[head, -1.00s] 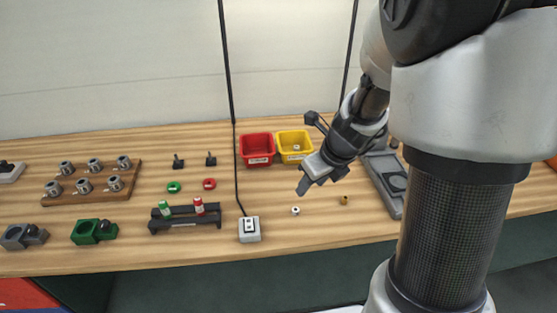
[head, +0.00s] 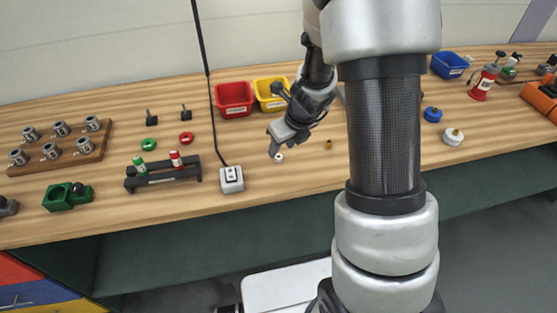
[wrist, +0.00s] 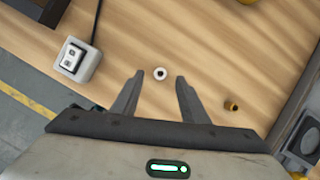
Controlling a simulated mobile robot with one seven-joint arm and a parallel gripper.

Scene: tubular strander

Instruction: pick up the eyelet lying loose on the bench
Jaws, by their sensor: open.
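The eyelet is a small white ring with a dark hole. It lies loose on the wooden bench (head: 230,203) in the head view (head: 279,157), just below my gripper's tips. In the wrist view the eyelet (wrist: 160,73) lies between and slightly beyond my two fingertips. My gripper (wrist: 156,84) is open and empty. In the head view my gripper (head: 274,146) is above the bench, close to the eyelet. I cannot tell the exact height of the fingers over the bench.
A small brass piece (wrist: 231,104) lies right of the fingers. A grey switch box (wrist: 76,60) with a cable stands to the left. Red (head: 234,98) and yellow (head: 266,95) bins stand behind. The wood around the eyelet is bare.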

